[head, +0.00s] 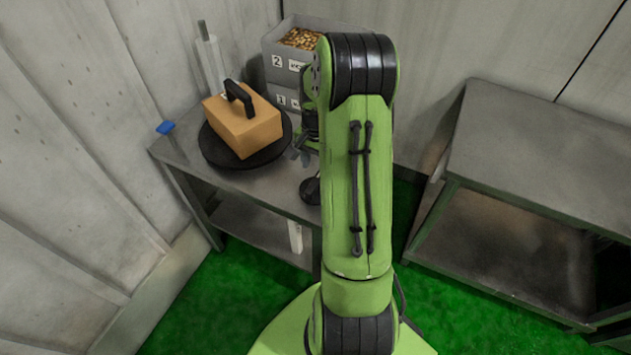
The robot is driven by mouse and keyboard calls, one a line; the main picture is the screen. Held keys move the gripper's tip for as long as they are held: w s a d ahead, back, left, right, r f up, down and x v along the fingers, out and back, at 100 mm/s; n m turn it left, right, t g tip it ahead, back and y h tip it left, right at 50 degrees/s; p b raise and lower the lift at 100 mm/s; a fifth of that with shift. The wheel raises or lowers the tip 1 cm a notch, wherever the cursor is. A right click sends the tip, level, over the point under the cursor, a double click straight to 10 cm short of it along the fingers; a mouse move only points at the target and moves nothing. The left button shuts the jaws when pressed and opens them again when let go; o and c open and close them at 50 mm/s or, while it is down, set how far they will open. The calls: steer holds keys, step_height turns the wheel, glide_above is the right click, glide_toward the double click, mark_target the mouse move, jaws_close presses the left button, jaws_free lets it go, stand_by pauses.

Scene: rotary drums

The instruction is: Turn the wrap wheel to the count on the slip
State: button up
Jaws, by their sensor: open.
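The wrap wheel (268,160) is a round black turntable on the grey metal table. A brown box (236,128) with a black handle (238,97) on top sits on it, turned at an angle. My gripper (303,145) is just right of the wheel's right edge, partly hidden behind my green arm. It looks open, with nothing seen between its fingers, and I cannot tell whether it touches the wheel. I cannot make out a slip with a count.
Grey bins (283,62) marked 1 and 2 are stacked behind; the upper holds brownish pieces. A white upright roll (210,62) and a small blue piece (165,128) stand at the table's left. A dark round object (310,190) is at the front. Another table (545,150) stands right.

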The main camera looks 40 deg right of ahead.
mark_target(316, 179)
step_height(316, 179, down, 7)
steer(key=shift+f+b, duration=0.1)
steer(key=shift+b, duration=0.45)
steer(key=shift+c, duration=0.3)
jaws_close()
steer(key=shift+n, duration=0.3)
